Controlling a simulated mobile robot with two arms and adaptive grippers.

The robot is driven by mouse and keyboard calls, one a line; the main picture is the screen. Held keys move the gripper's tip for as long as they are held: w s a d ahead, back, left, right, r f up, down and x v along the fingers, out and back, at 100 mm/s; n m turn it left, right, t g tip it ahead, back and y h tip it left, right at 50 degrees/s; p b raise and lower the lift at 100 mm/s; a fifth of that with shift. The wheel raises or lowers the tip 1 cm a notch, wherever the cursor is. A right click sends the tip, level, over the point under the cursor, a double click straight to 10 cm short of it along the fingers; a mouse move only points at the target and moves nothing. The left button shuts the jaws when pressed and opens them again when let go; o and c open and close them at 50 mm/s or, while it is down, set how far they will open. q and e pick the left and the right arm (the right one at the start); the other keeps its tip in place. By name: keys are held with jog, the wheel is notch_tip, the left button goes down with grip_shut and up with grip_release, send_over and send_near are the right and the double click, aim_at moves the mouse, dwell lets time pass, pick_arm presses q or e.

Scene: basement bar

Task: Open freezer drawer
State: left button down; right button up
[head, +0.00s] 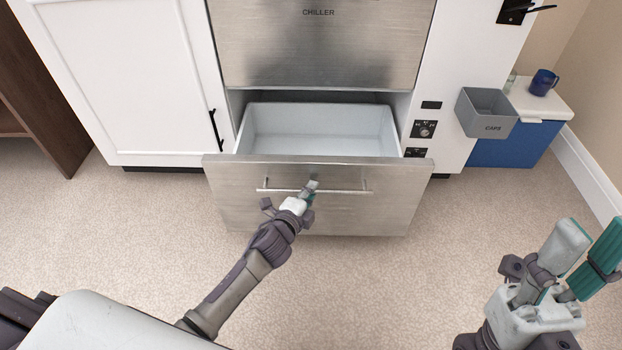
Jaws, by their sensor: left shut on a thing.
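The freezer drawer (230,190) is the lower steel drawer below the steel front marked CHILLER (320,45). It stands pulled out, and its empty white bin (320,130) shows from above. A thin bar handle (345,190) runs across its front. My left gripper (309,189) is shut on the handle near its middle; the fingertips partly hide the bar. My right gripper (592,248) is at the lower right, away from the drawer, with its two fingers apart and nothing between them.
A white cabinet door (120,80) with a black handle is on the left. A grey bin marked CAPS (487,112) hangs at the right. Beyond it stands a blue cooler (515,145) with a blue mug (543,82) on its white lid. The carpet (400,280) before the drawer is clear.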

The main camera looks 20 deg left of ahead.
pick_arm(q)
jog(key=shift+s+d, duration=0.2)
jog(key=shift+s, duration=0.5)
jog(key=shift+s+d, duration=0.15)
jog(key=shift+s, duration=0.5)
jog(key=c, duration=1.2)
grip_release()
jog(key=v, duration=1.2)
jog(key=shift+f, duration=0.1)
